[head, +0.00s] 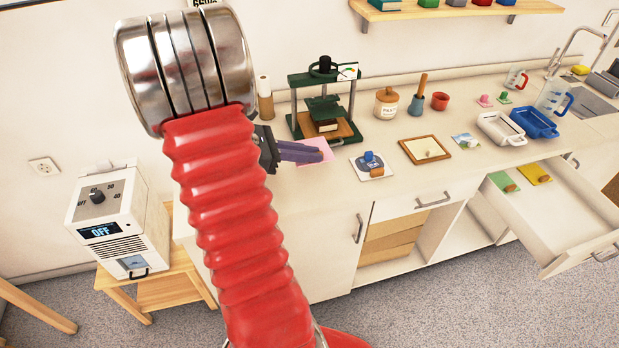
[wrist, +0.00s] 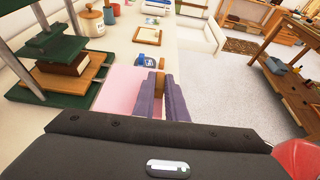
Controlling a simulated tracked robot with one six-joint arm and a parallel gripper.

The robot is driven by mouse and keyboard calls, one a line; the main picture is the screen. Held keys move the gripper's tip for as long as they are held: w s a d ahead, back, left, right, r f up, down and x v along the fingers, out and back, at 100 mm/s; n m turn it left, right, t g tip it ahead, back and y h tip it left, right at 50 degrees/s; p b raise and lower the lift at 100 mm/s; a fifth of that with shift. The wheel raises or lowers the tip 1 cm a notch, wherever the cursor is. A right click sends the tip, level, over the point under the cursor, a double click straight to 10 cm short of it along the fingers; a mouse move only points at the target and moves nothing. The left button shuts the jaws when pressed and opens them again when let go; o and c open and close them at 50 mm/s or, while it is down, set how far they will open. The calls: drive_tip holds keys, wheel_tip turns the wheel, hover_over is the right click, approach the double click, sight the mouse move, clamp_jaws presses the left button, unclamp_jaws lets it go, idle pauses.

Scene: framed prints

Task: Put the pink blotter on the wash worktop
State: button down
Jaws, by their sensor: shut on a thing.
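The pink blotter (head: 322,146) is at the left part of the long cream worktop (head: 460,165), just right of the press. It also shows in the wrist view (wrist: 113,99) as a pink sheet beneath the fingers. My gripper (head: 318,154) has purple fingers, and in the wrist view (wrist: 160,85) they are closed around a brown wooden grip over the sheet. I cannot tell whether the sheet touches the worktop. The sink (head: 585,102) is at the far right end of the worktop.
A green press (head: 297,91) stands close left of the blotter. White and blue trays (head: 533,122) stand nearer the sink. An open drawer (head: 550,205) juts out below.

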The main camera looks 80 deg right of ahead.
drive_tip(key=shift+s, duration=0.1)
drive_tip(key=shift+s+f, duration=0.1)
drive_tip(key=shift+f, duration=0.45)
hover_over(310, 189)
drive_tip(key=shift+f, duration=2.55)
drive_tip(key=shift+a+f, duration=0.1)
drive_tip(key=shift+f, duration=1.8)
drive_tip(key=shift+f, duration=0.1)
drive_tip(key=c, duration=1.8)
unclamp_jaws()
drive_tip(key=shift+v, duration=3.8)
